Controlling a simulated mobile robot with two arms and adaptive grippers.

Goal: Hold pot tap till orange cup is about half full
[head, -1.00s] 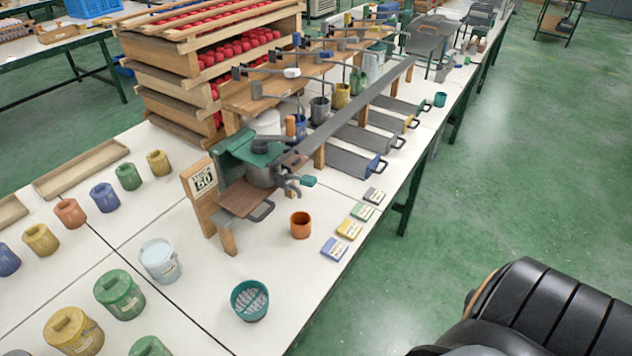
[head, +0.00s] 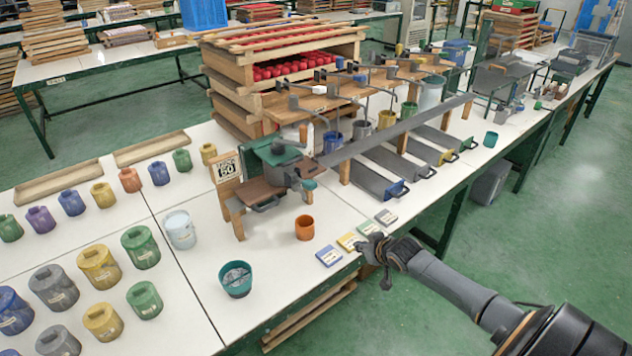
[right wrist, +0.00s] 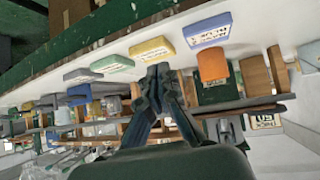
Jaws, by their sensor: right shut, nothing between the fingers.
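The orange cup (head: 304,228) stands upright on the white table; its inside level is too small to tell. It also shows in the right wrist view (right wrist: 212,64). The grey pot (head: 279,176), with a dark lid, sits on a wooden stand behind the cup. Its tap (head: 308,186), with a teal handle, sticks out at the pot's right side, above and behind the cup. My right gripper (head: 366,246) is shut and empty near the table's front edge, right of the cup and apart from it. In the right wrist view its fingertips (right wrist: 158,72) meet. My left gripper is not in view.
Small labelled blocks, one of them blue (head: 329,256), lie between cup and gripper. A long grey channel (head: 395,131) runs back right from the pot.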

